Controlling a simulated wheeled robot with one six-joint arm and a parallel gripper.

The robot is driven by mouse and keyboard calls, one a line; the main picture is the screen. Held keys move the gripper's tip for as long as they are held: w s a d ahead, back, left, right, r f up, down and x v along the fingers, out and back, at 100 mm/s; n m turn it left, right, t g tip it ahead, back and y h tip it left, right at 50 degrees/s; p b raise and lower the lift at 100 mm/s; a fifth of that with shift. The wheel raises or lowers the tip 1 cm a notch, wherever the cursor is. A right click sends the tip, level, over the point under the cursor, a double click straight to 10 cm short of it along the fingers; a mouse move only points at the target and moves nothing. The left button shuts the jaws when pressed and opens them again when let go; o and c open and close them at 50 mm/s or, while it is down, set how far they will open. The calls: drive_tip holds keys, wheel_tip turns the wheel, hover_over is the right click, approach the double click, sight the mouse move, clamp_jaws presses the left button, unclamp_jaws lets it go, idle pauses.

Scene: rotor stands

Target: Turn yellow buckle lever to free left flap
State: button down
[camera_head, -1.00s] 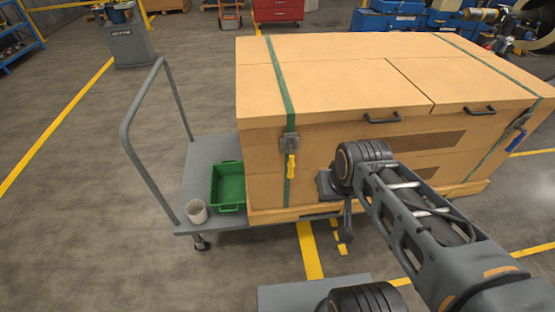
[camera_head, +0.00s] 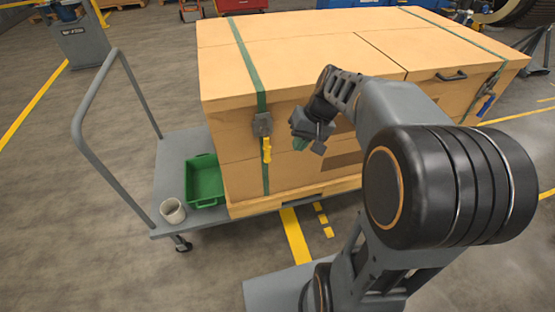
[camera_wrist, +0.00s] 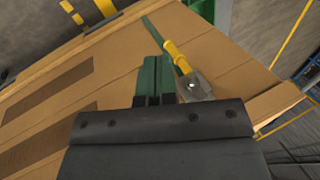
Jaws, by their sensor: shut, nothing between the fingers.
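The yellow buckle lever (camera_head: 267,149) hangs down from a grey buckle (camera_head: 262,124) on the green strap (camera_head: 249,62), at the left of the crate's front face. The left flap (camera_head: 300,68) lies flat and shut under this strap. My gripper (camera_head: 299,144) is to the right of the lever and apart from it, its green fingers shut and empty. In the wrist view the fingers (camera_wrist: 153,76) point at the crate front. The lever (camera_wrist: 180,56) and buckle (camera_wrist: 195,88) are just right of them there. My arm hides part of the crate front.
The crate stands on a grey cart (camera_head: 170,167) with a raised handle (camera_head: 84,118). A second strap with a blue lever (camera_head: 487,104) is at the right.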

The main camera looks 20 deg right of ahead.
sight(266, 144)
drive_tip(key=w+d+f+y+b, duration=0.4)
drive_tip(key=w+d+f, duration=0.4)
drive_tip(key=w, duration=0.2)
drive_tip(key=shift+d+f+m+t+y, duration=0.3)
drive_tip(key=shift+d+m+t+y, duration=0.1)
drive_tip(key=shift+y, duration=0.2)
drive_tip(key=shift+w+a, duration=0.1)
drive_tip(key=shift+a, duration=0.05)
drive_tip(key=a+r+x, duration=0.2)
drive_tip(key=x, duration=1.1)
drive_tip(key=shift+w+d+b, duration=0.1)
drive_tip(key=shift+w+b, duration=0.05)
drive_tip(key=shift+b, duration=0.2)
